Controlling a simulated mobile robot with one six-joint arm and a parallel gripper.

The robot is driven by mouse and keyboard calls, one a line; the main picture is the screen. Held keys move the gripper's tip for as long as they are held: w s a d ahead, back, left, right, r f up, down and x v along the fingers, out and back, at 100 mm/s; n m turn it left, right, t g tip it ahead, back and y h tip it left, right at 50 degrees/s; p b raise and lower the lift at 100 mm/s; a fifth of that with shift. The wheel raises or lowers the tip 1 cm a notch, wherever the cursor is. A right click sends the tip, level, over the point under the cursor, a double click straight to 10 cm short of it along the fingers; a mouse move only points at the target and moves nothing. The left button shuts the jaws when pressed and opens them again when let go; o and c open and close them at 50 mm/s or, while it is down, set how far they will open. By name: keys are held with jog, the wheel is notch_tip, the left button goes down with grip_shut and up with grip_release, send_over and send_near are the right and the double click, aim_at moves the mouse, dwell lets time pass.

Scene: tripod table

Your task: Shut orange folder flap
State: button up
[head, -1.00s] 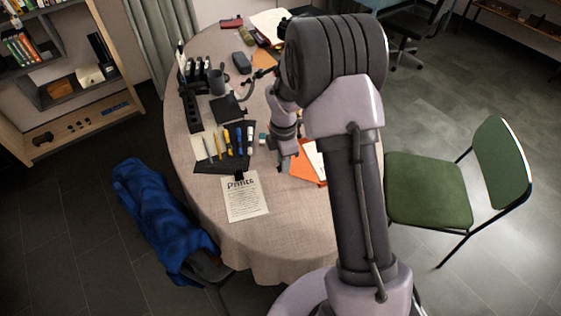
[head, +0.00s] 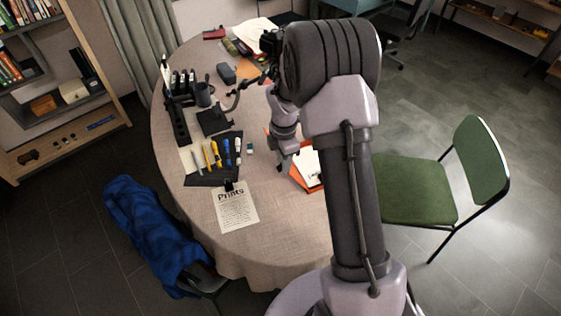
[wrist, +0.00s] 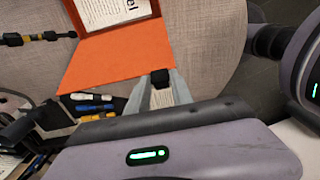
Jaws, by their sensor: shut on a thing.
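The orange folder (head: 301,184) lies on the round table, partly hidden behind my arm in the head view, with white printed paper (head: 307,165) in it. In the wrist view its orange flap (wrist: 118,58) stands open beside the printed sheet (wrist: 112,10). My gripper (wrist: 160,79) is at the flap's free edge, with its dark fingertips together on that edge. In the head view my gripper (head: 282,165) is just left of the paper; its fingertips are small there.
A dark pen roll (head: 214,158) with several pens lies left of the folder, above a printed sheet (head: 236,206). A dark organiser (head: 180,125) stands at the far left. The green chair (head: 425,190) is right of the table. Bare cloth (head: 290,230) lies at the near side.

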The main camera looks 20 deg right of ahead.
jog(key=shift+d+r+p, duration=0.3)
jog(key=shift+d+p, duration=0.05)
jog(key=shift+d, duration=0.2)
jog(key=shift+d+r+p, duration=0.25)
jog(key=shift+d+p, duration=0.05)
jog(key=shift+d, duration=0.2)
jog(key=d+p, duration=0.3)
jog(key=d, duration=0.9)
jog(key=shift+w+r, duration=0.15)
dwell(0.4)
jog(key=d, duration=0.1)
jog(key=d+f, duration=0.1)
jog(key=d, duration=0.1)
jog(key=d+f, duration=0.1)
jog(key=d, duration=0.1)
jog(key=shift+d+f+b, duration=0.1)
jog(key=shift+f+b, duration=0.15)
jog(key=shift+b, duration=0.05)
dwell(0.3)
